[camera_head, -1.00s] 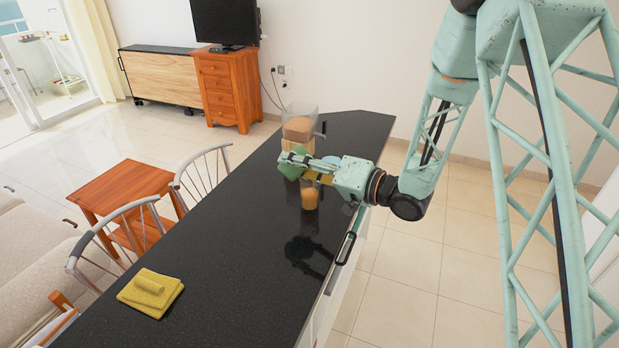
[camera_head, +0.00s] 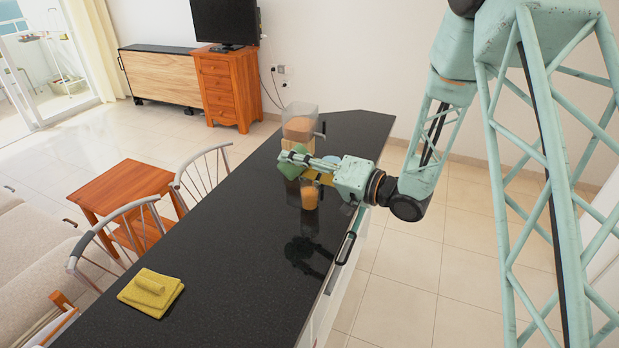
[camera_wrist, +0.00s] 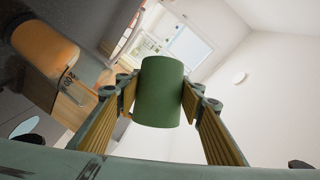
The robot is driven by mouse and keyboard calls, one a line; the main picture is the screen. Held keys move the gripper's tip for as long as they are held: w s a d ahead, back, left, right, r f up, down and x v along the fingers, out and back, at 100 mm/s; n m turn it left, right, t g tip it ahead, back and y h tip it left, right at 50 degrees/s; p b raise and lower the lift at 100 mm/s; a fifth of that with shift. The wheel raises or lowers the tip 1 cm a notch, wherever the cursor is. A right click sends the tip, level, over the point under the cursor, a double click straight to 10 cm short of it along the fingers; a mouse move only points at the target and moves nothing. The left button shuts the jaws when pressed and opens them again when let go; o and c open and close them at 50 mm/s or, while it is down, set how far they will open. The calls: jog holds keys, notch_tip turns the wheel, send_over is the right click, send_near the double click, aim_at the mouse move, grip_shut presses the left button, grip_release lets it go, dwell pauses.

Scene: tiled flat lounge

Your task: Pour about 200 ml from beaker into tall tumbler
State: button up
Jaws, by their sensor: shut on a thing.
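The green beaker (camera_head: 290,167) is held by my gripper (camera_head: 298,160) above the black counter, and it looks tilted. In the wrist view the beaker (camera_wrist: 160,92) sits between the two ridged fingers (camera_wrist: 155,105), which are shut on it. Its contents are hidden behind its opaque wall. The clear tall tumbler (camera_head: 309,195) stands on the counter just below and in front of my gripper, with orange-brown liquid in it. In the wrist view the tumbler (camera_wrist: 45,50) is at the left, with a mark reading 200 near the liquid's edge. No stream of liquid is clearly visible.
A clear container with brown contents (camera_head: 298,126) stands behind my gripper on the black counter (camera_head: 235,235). A folded yellow cloth (camera_head: 150,292) lies at the near left. The counter between is clear.

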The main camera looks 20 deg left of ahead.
jog(key=shift+d+r+m+y+p, duration=0.1)
jog(key=shift+r+m+y+p, duration=0.4)
jog(key=shift+m, duration=0.6)
dwell(3.0)
jog(key=shift+m, duration=0.3)
dwell(1.0)
jog(key=shift+w, duration=0.1)
jog(key=shift+r, duration=0.1)
jog(key=shift+n, duration=0.5)
jog(key=shift+f+n+h+b, duration=0.55)
jog(key=shift+f+n, duration=0.1)
jog(key=shift+n, duration=0.35)
jog(key=shift+f, duration=0.2)
jog(key=shift+n, duration=0.4)
